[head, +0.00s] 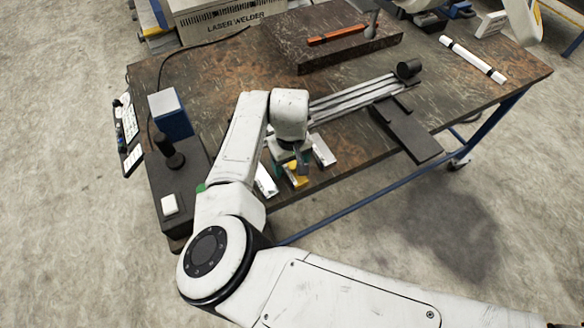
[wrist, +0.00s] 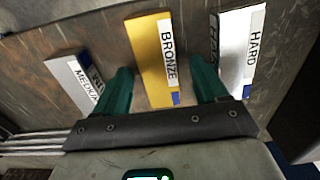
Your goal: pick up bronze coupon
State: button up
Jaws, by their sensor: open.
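The bronze coupon (wrist: 148,50) is a yellow-gold strip with a white label reading BRONZE and a small blue patch at its near end. It lies on the worn table top in the wrist view, and part of it shows in the head view (head: 298,180) below my gripper. My gripper (wrist: 158,82) is open, with one green finger on each side of the bronze coupon's near part. It looks empty. I cannot tell how high the fingertips are above the table. In the head view my gripper (head: 291,166) is partly hidden by my own arm.
A silver coupon labelled HARD (wrist: 238,45) lies right of the bronze one, close to the right finger. Another grey coupon, its label partly hidden, reading MEDIU (wrist: 75,78), lies left. A ribbed rail (head: 350,98) and dark block (head: 408,132) stand right on the table (head: 215,75).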

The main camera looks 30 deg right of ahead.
grip_shut()
dwell(0.7)
jog(key=shift+r, duration=0.1)
